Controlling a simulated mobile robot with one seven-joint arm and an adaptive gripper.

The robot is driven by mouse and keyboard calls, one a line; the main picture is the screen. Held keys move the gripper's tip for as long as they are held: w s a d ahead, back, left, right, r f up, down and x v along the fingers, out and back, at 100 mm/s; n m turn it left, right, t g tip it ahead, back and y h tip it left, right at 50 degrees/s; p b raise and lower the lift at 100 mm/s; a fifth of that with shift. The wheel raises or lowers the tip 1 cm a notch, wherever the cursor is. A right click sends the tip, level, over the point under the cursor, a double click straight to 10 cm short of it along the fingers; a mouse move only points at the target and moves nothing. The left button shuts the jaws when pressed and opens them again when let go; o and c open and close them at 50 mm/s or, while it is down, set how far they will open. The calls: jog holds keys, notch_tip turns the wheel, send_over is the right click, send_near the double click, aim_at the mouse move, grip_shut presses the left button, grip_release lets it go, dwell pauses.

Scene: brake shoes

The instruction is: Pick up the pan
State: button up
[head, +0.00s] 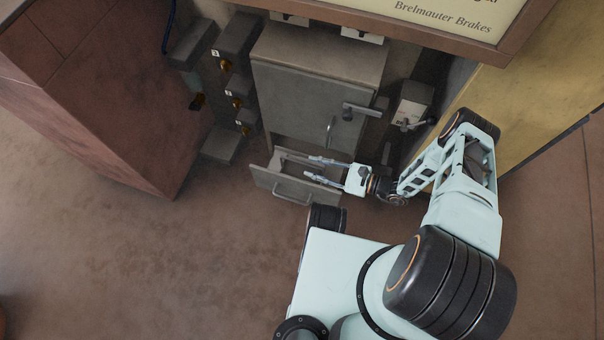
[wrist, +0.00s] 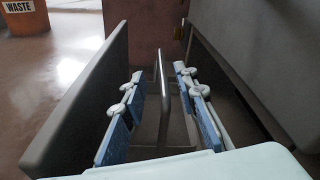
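My gripper (head: 311,167) reaches in from the right over an open drawer (head: 268,182) below the grey cabinet. In the wrist view my gripper (wrist: 158,74) is open, with its two blue-grey fingers apart. A narrow metal bar (wrist: 162,88) stands between the fingers, with a visible gap on each side. It looks like the pan's handle, though I cannot be sure. Below it, a grey surface (wrist: 165,133) inside the drawer may be the pan's body; my fingers and palm hide much of it. The pan is not clearly visible in the head view.
The drawer front (wrist: 82,100) rises close to the left of my fingers. The cabinet face (wrist: 250,75) is on the right. The grey cabinet (head: 310,95) has a closed door. A waste bin (wrist: 24,18) stands far off. Open floor (head: 140,255) lies to the left.

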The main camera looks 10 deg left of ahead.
aim_at(308, 164)
jog(key=a, duration=0.1)
jog(key=a+b, duration=0.1)
jog(key=a, duration=0.1)
jog(key=w+a, duration=0.1)
jog(key=shift+a+f, duration=0.25)
jog(key=shift+a, duration=0.15)
grip_shut()
